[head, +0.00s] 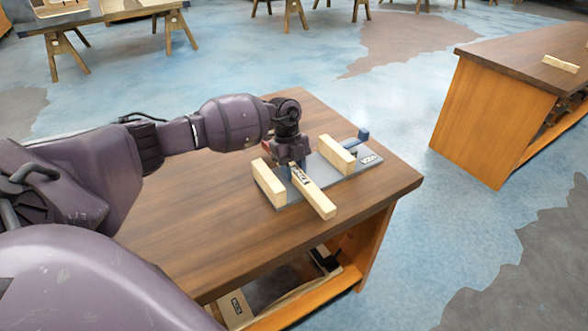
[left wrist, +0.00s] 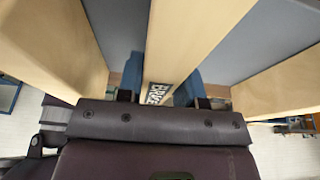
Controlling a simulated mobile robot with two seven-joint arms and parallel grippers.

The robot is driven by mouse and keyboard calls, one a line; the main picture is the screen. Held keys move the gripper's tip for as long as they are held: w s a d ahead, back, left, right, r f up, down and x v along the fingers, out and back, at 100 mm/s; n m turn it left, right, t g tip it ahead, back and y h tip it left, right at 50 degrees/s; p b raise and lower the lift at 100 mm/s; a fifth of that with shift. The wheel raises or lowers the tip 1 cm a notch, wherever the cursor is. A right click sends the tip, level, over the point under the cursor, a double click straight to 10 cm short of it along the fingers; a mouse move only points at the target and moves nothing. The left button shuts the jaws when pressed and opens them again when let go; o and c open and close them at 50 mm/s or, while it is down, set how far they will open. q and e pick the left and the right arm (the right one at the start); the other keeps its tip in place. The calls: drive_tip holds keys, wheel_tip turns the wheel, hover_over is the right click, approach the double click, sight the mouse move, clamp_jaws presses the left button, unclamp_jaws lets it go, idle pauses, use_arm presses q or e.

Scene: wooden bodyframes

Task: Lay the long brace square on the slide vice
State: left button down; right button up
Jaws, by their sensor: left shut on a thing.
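The long brace (head: 315,194) is a pale wooden bar with a dark printed label. My left gripper (head: 298,168) is shut on it near its labelled end. The slide vice (head: 357,165) has a grey plate, two pale wooden jaws and a blue handle. The brace is between the two jaws, roughly parallel to them, and its near end sticks out past the plate. In the left wrist view the brace (left wrist: 185,40) runs up the middle with a grey strip of the vice (left wrist: 240,50) beside it. I cannot tell whether the brace touches the plate. My right gripper is not in view.
The vice stands near the right end of a brown wooden workbench (head: 190,225), whose left top is clear. An open shelf below holds a labelled piece (head: 235,308). Another bench (head: 510,55) with a small wooden piece (head: 560,63) stands at right, across open floor.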

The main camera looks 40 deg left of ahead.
use_arm(q)
drive_tip(key=shift+f, duration=0.3)
drive_tip(key=c, duration=0.8)
unclamp_jaws()
drive_tip(key=shift+f, duration=0.15)
drive_tip(key=shift+r, duration=0.55)
drive_tip(key=p+v, duration=0.1)
drive_tip(key=v, duration=1.1)
drive_tip(key=shift+r, duration=0.15)
drive_tip(key=shift+d, duration=0.1)
